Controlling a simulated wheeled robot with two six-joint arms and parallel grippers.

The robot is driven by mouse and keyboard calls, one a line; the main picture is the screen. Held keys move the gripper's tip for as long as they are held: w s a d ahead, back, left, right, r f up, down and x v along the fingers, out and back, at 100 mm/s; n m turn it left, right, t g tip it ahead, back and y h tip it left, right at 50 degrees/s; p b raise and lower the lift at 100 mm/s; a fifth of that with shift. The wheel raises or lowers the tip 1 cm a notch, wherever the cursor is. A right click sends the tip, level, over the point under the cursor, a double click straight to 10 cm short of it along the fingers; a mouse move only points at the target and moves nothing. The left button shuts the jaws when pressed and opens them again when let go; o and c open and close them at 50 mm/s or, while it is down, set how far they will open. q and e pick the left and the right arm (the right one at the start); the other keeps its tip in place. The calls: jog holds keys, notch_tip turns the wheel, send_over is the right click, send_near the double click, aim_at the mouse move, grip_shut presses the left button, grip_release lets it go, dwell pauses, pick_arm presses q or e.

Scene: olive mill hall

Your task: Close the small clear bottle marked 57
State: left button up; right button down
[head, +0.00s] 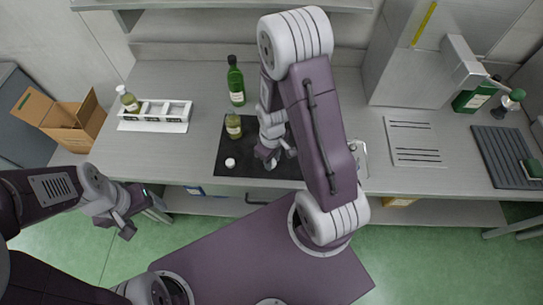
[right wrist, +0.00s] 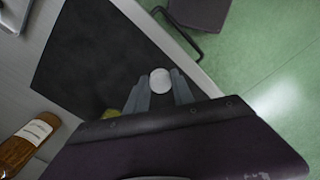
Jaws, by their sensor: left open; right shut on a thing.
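A small clear bottle of olive-yellow oil (head: 234,127) stands upright on the black mat (head: 232,145). Its marking is too small to read. A small white round cap (head: 230,162) shows near the mat's front edge, in front of the bottle. My right gripper (head: 270,160) is over the mat, right of the bottle. In the right wrist view, a white round cap (right wrist: 160,80) shows between its two fingertips, which are shut on it. I cannot tell whether both views show the same cap. My left gripper (head: 124,222) is open and empty before the counter, at left.
A green bottle (head: 236,80) stands behind the mat. A white rack (head: 153,126) and a cardboard box (head: 66,122) are at the left. A brown labelled bottle (right wrist: 25,143) shows in the right wrist view. A dark ribbed tray (head: 502,165) lies at the right.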

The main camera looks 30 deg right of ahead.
pick_arm(q)
notch_tip(320, 180, down, 9)
jog(key=b, duration=0.8)
pick_arm(e)
jog(key=s+a+r, duration=0.3)
jog(key=s+r, duration=0.1)
jog(key=s, duration=0.2)
jog(key=shift+s+r, duration=0.15)
jog(key=shift+s, duration=0.1)
pick_arm(q)
jog(key=shift+o, duration=0.5)
pick_arm(e)
jog(key=shift+w, duration=0.1)
